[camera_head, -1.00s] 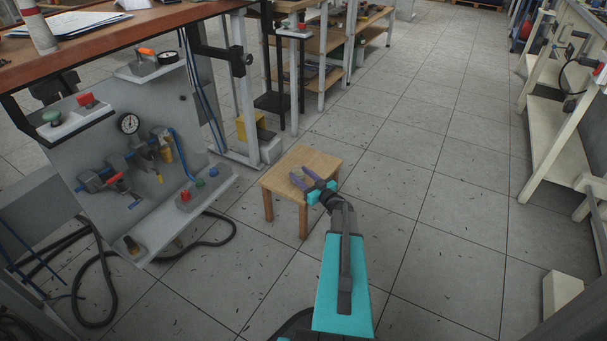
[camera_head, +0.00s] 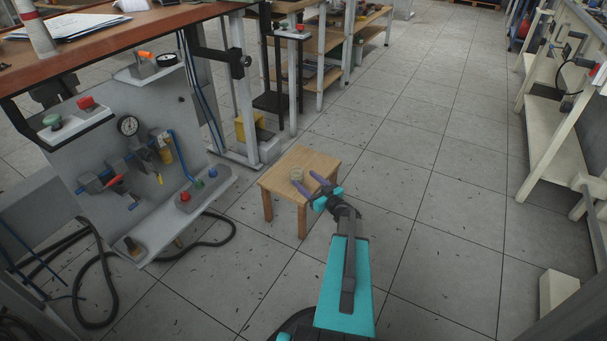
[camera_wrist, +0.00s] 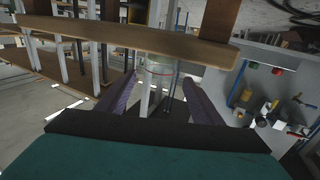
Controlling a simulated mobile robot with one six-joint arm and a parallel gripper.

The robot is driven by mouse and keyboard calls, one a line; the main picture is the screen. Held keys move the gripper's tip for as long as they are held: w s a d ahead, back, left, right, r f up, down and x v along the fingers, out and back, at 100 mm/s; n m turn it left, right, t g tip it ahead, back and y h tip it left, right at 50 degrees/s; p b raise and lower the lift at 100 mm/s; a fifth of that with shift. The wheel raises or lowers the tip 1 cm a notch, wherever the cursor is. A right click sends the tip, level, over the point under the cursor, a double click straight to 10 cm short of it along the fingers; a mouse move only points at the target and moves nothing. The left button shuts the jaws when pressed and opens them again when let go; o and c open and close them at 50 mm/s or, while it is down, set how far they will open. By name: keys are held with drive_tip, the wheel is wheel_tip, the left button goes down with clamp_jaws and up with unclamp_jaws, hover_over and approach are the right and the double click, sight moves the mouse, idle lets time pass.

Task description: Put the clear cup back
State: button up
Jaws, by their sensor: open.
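The small clear cup (camera_head: 296,174) stands on the wooden stool (camera_head: 322,160), near the left part of its top. My gripper (camera_head: 306,181) is open, with its two purple fingers apart, just to the right of the cup on the near side. In the wrist view, which shows the scene upside down, the cup (camera_wrist: 160,72) appears see-through with a red line around it. It lies between and beyond the fingertips, against the stool top's edge (camera_wrist: 115,36). No finger is seen gripping it.
A grey pneumatic panel (camera_head: 98,135) with gauge, valves and hoses stands left of the stool, under a brown workbench (camera_head: 110,33). Black hoses (camera_head: 105,285) lie on the floor. Cream benches (camera_head: 545,140) stand at the right. The tiled floor between is clear.

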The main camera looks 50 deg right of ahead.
drive_tip(key=s+a+p, duration=0.1)
drive_tip(key=s, duration=0.6)
drive_tip(key=shift+s+p, duration=0.3)
drive_tip(key=shift+p, duration=0.05)
drive_tip(key=shift+a, duration=0.1)
